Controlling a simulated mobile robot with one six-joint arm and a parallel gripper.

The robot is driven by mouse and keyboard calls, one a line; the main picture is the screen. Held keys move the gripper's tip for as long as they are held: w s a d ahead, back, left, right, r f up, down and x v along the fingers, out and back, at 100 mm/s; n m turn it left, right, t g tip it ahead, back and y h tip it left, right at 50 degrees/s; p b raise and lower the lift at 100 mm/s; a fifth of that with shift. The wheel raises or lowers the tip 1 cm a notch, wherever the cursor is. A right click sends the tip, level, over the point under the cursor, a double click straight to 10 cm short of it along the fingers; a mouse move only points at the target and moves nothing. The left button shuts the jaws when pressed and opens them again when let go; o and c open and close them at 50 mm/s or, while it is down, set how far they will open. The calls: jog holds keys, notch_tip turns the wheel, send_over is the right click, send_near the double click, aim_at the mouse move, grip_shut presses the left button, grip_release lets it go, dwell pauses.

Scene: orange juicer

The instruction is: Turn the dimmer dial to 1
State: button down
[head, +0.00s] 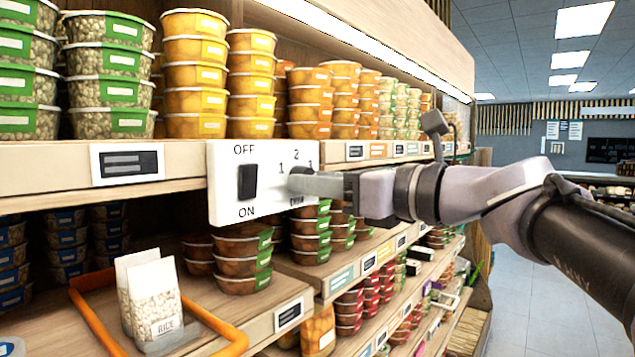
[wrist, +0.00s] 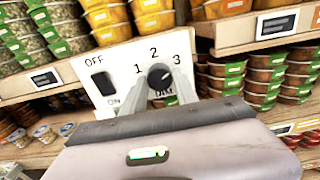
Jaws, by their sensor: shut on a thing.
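The dimmer dial (wrist: 159,76) is a round black knob on a white panel (head: 228,200), with the numbers 1, 2 and 3 around it. In the wrist view its light pointer mark is small, and I cannot tell for sure which number it points to. My gripper (wrist: 168,86) reaches the panel from the right and its two fingers are shut on the dial, one on each side. In the head view the gripper (head: 302,184) hides most of the dial. A black ON/OFF rocker switch (head: 247,181) sits left of the dial and also shows in the wrist view (wrist: 103,83).
The panel is fixed to a shelf edge (head: 60,181). Stacked food tubs (head: 195,75) stand above and behind it. Below are more tubs (head: 243,260), a rice bag (head: 155,305) and an orange-rimmed tray (head: 215,325). The aisle floor (head: 545,320) at right is clear.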

jog(key=shift+n, duration=0.3)
jog(key=shift+r+n+b, duration=0.2)
jog(key=shift+n+b, duration=5.95)
jog(key=shift+n, duration=5.55)
jog(key=c, duration=1.3)
grip_release()
jog(key=shift+c, duration=0.2)
jog(key=o, duration=0.4)
jog(key=shift+w+a, duration=0.1)
jog(key=shift+w, duration=0.05)
